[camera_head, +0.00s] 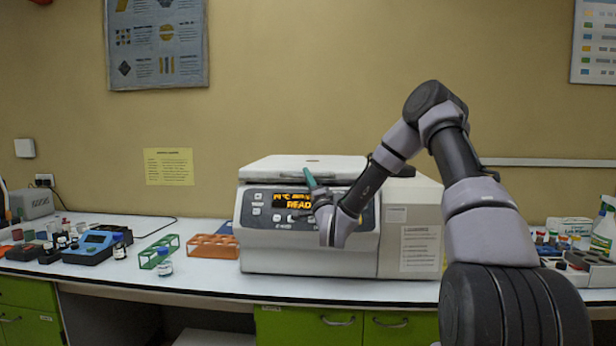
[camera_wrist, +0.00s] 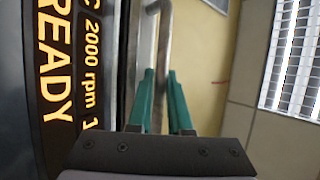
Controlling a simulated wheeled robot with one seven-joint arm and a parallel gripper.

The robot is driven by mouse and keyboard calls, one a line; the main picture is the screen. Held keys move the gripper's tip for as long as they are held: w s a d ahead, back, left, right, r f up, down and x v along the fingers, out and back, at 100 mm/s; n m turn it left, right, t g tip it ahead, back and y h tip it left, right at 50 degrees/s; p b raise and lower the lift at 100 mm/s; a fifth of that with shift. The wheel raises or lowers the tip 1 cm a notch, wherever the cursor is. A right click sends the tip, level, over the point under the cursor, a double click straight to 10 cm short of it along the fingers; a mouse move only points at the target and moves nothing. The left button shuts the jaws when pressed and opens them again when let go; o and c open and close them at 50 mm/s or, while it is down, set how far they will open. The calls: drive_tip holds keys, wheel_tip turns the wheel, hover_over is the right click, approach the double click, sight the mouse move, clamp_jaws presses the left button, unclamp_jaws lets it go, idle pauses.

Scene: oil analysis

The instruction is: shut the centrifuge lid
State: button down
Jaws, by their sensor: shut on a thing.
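The centrifuge (camera_head: 310,245) is a white-grey box with a dark front panel. Its white lid (camera_head: 280,167) lies flat or nearly flat over the top; I cannot tell whether it is fully seated. My gripper (camera_head: 311,181) is at the front edge of the lid, with a teal finger showing. In the wrist view, my gripper's (camera_wrist: 160,76) two teal fingers are shut on a grey metal bar, the lid handle (camera_wrist: 160,45). The lit display reads READY in the head view (camera_head: 294,201) and in the wrist view (camera_wrist: 55,80).
An orange rack (camera_head: 213,246), a green rack (camera_head: 158,250) and a small blue-capped bottle (camera_head: 165,264) stand left of the centrifuge. A blue-topped device (camera_head: 92,243) and several vials are farther left. A spray bottle (camera_head: 603,228) stands at the far right.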

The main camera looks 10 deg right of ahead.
drive_tip(key=shift+w+d+f, duration=0.1)
drive_tip(key=shift+d+f, duration=0.1)
drive_tip(key=shift+f, duration=0.15)
drive_tip(key=c, duration=1.1)
unclamp_jaws()
drive_tip(key=shift+f, duration=0.15)
drive_tip(key=shift+s+d+f, duration=0.1)
drive_tip(key=shift+s+f, duration=0.15)
drive_tip(key=v, duration=0.9)
drive_tip(key=shift+s+r, duration=0.15)
drive_tip(key=shift+s, duration=0.45)
